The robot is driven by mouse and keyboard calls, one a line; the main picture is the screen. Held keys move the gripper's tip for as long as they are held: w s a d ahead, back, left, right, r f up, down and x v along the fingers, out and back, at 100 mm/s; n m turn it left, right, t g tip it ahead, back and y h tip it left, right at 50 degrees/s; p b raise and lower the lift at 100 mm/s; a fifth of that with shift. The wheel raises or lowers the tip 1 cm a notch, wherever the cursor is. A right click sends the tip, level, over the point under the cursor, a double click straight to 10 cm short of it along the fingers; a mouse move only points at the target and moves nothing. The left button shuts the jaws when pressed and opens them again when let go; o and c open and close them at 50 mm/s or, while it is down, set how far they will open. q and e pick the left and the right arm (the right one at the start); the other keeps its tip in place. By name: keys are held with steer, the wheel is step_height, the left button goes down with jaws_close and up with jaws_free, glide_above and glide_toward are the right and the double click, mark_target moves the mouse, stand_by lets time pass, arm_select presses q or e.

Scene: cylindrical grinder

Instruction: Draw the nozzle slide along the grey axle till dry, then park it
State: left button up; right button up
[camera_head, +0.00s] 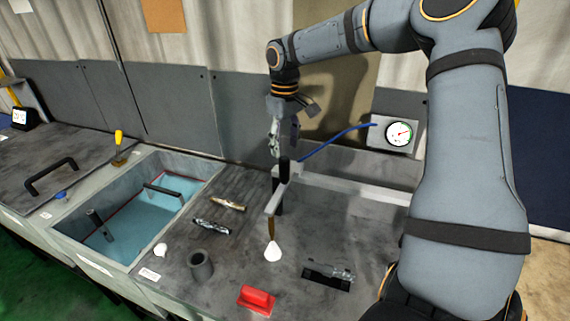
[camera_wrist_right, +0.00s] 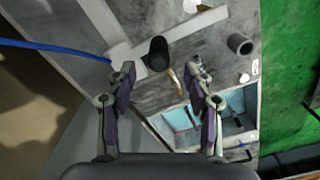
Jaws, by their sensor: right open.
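The nozzle slide (camera_head: 273,201) is a pale grey bar with a black upright handle (camera_head: 283,170). A brass nozzle (camera_head: 272,228) hangs from its near end, with a white cone shape (camera_head: 272,253) under it. The grey axle (camera_head: 333,270) lies in a black cradle (camera_head: 326,282) on the bench, to the right of the nozzle. My right gripper (camera_head: 284,150) points down at the handle top. In the right wrist view the gripper (camera_wrist_right: 162,76) is open, with the black handle (camera_wrist_right: 158,54) between and ahead of the fingertips; contact cannot be told. My left gripper is out of view.
A blue bath (camera_head: 148,220) with a handled basket is at left. Two shafts (camera_head: 212,226), a grey cup (camera_head: 201,265) and a red block (camera_head: 257,299) are on the bench. A blue hose (camera_head: 330,142) runs to a dial gauge (camera_head: 399,133) behind.

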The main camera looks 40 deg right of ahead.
mark_target(284, 167)
steer(key=f, duration=0.2)
steer(key=f+p, duration=0.1)
steer(key=f, duration=0.2)
steer(key=f+p, duration=0.1)
steer(key=f, duration=0.2)
steer(key=shift+w+d, duration=0.15)
steer(key=shift+w, duration=0.25)
steer(key=shift+s+f, duration=0.1)
steer(key=shift+f, duration=0.35)
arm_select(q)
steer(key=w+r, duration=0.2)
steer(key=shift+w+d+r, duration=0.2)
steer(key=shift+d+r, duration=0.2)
arm_select(e)
jaws_close()
